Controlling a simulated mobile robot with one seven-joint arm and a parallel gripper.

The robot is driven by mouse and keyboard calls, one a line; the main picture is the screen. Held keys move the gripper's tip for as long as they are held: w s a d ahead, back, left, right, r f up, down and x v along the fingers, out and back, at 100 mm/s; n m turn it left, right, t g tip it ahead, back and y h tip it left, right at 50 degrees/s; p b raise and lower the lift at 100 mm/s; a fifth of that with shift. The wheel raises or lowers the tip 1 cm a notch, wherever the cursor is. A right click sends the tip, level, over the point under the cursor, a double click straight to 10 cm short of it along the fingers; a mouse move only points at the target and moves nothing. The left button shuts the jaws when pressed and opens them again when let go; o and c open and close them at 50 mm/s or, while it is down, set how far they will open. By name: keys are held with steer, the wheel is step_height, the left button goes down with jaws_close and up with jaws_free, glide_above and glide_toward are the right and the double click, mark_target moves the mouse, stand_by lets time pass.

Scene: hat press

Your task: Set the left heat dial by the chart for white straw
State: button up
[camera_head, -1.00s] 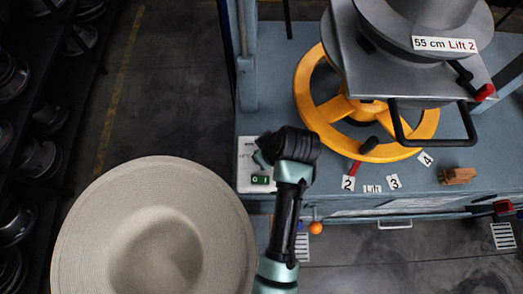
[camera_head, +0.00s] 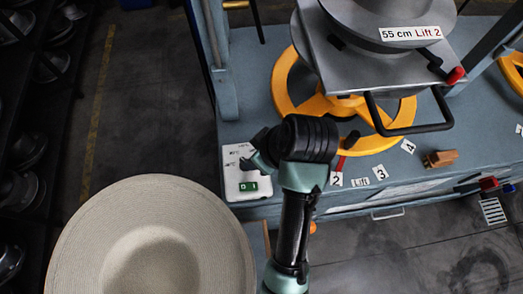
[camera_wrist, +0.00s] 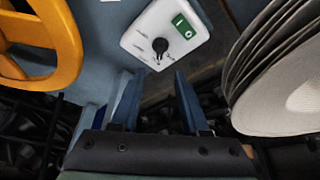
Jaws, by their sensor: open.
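The left heat dial (camera_wrist: 160,45) is a black round knob with a pointer on a white control box (camera_wrist: 138,38). The box also carries a green switch (camera_wrist: 185,25). In the head view the white box (camera_head: 234,180) stands at the table's left front corner; temperature markings show, but its dial is hidden behind my wrist. My gripper (camera_wrist: 157,92) is open and empty, its two blue fingers pointing toward the box with the dial ahead between them, apart from it. I cannot make out a chart for white straw.
A large pale straw hat (camera_head: 150,240) fills the lower left; a hat stack (camera_wrist: 285,70) is right of the gripper. A yellow handwheel (camera_head: 290,95) and grey press (camera_head: 385,60) stand right of the box. A wooden block (camera_head: 440,158) lies near the table front.

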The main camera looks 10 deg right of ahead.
steer(key=shift+v, duration=1.5)
steer(key=w+r+m+t+h, duration=0.2)
steer(key=w+r+t, duration=0.6)
steer(key=w+r, duration=0.55)
step_height(320, 180, up, 21)
steer(key=m+t, duration=0.3)
steer(key=t, duration=0.4)
steer(key=s+a+r+m+t, duration=0.1)
steer(key=s+r+t, duration=0.3)
steer(key=r, duration=0.6)
steer(key=s+a+r+m+t, duration=0.2)
steer(key=s+r+t, duration=0.3)
steer(key=r, duration=0.6)
steer(key=shift+s+a+h, duration=0.15)
steer(key=shift+s+h, duration=0.25)
steer(key=shift+s, duration=0.55)
